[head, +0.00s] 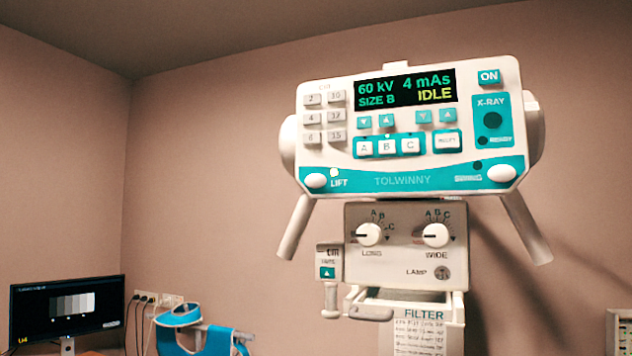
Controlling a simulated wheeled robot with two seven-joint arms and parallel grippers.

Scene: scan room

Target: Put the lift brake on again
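The X-ray head's control panel (408,125) faces me, with a teal strip along its bottom. At the strip's left end is a white oval button (316,181) beside the word LIFT. A small round lamp (334,172) above that word is pale and looks lit. At the right end is a similar white button (502,173) with a blurred label, and the small lamp (478,167) by it is dark. The display (405,90) reads 60 kV, 4 mAs, SIZE B, IDLE. Neither of my grippers is in view.
Two slanting grey handles (295,228) (526,228) hang at the panel's sides. Below is a collimator box (400,245) with two knobs. A monitor (66,312) and a teal apron-like item (195,335) are at lower left. The space before the panel looks clear.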

